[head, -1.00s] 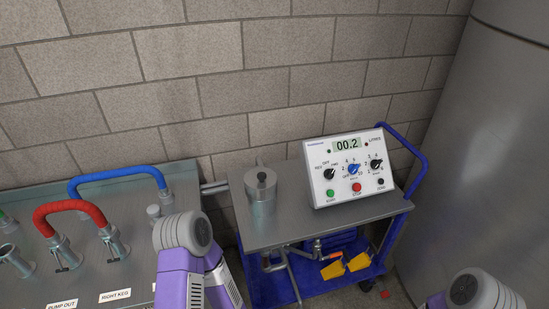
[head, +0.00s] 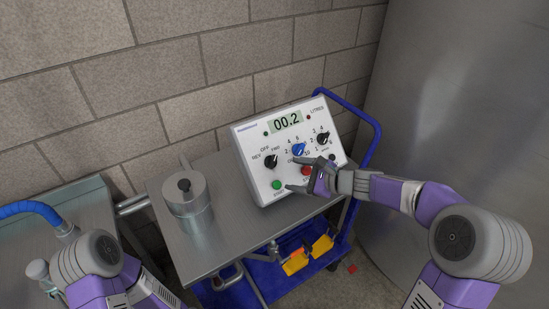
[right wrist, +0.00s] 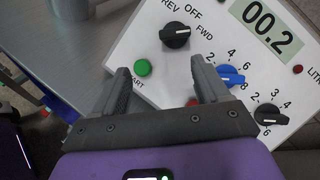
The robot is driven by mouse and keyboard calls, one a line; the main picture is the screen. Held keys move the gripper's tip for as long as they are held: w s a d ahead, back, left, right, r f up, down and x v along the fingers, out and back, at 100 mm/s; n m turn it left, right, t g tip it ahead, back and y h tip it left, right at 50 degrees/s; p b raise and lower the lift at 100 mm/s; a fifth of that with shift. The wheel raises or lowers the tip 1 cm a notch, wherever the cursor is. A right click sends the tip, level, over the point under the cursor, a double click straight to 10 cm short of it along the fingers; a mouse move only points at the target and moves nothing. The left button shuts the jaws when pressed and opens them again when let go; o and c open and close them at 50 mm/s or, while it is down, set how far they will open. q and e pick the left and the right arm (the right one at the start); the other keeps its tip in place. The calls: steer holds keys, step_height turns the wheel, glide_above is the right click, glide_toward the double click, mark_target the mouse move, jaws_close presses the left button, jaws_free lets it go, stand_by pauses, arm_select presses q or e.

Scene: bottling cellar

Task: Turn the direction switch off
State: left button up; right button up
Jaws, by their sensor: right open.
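The direction switch is a black knob (head: 271,161) marked REV, OFF and FWD at the left of the white control panel (head: 250,146). In the right wrist view the knob (right wrist: 175,36) lies just beyond the fingertips, and its white line appears to point toward FWD. My right gripper (head: 296,175) is open and empty in front of the panel, to the right of and a little below the switch. In the right wrist view its fingers (right wrist: 163,69) are spread, with the green start button between them and the switch above. My left gripper is out of the frame; only part of that arm shows.
A blue knob (head: 298,149) and another black knob (head: 322,138) sit right of the switch. The green button (head: 277,184) and red button (head: 306,170) are below. The display reads 00.2. A metal canister (head: 188,205) stands left of the panel on the steel cart top (head: 225,232).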

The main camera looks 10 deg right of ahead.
mark_target(274, 161)
steer(key=shift+t, duration=0.4)
steer(key=w+a, duration=0.1)
steer(key=w, duration=0.1)
steer(key=w+a+b, duration=0.1)
steer(key=w+a, duration=0.2)
steer(key=shift+w+a+r+b, duration=0.1)
steer(key=shift+w+a+b, duration=0.2)
steer(key=shift+w, duration=0.1)
steer(key=c, duration=1.1)
